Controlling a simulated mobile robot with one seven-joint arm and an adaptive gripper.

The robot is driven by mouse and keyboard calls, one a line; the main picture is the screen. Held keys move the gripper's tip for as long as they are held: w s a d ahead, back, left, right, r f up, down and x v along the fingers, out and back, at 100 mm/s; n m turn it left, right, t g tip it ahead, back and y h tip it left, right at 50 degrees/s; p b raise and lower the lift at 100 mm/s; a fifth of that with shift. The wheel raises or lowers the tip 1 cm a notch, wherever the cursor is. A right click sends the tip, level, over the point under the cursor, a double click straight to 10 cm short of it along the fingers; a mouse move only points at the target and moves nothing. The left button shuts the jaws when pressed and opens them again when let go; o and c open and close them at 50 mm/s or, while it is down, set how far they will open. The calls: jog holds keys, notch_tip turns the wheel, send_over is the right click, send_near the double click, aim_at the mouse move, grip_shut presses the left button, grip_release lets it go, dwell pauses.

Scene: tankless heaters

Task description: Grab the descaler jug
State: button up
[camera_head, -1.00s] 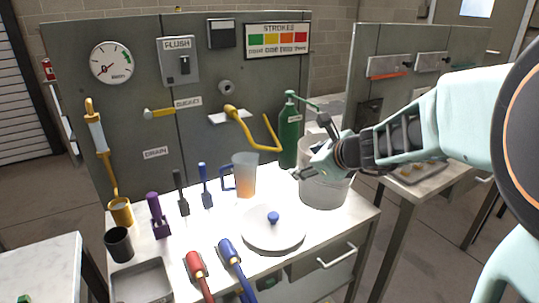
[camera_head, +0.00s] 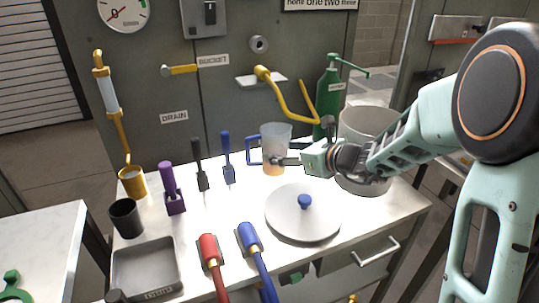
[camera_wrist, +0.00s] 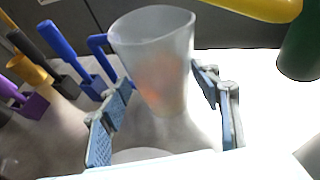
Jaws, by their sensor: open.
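The jug (camera_head: 275,145) is a translucent cup with a blue handle on its left and orange liquid low inside. It stands upright on the white worktop (camera_head: 390,215), near the back panel. My gripper (camera_head: 282,162) is at the jug's right side in the head view. In the wrist view the jug (camera_wrist: 155,60) stands ahead, with my open fingers (camera_wrist: 165,88) to its left and right. A gap shows on the right side; I cannot tell whether the left finger touches it. The blue handle (camera_wrist: 98,45) is beyond the left finger.
A green pump bottle (camera_head: 327,95) and a grey bucket (camera_head: 365,125) stand to the right. A round lid with a blue knob (camera_head: 305,202) lies in front. Blue and dark upright tools stand left of the jug. A yellow curved pipe (camera_head: 285,100) hangs above and behind.

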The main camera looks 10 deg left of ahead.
jog(key=b+x, duration=0.1)
jog(key=x, duration=0.3)
jog(key=shift+w+a+f, duration=0.1)
jog(key=shift+w+a, duration=0.25)
jog(key=shift+a, duration=0.1)
jog(key=shift+c, duration=0.6)
jog(key=c, duration=1)
jog(key=shift+c, duration=0.5)
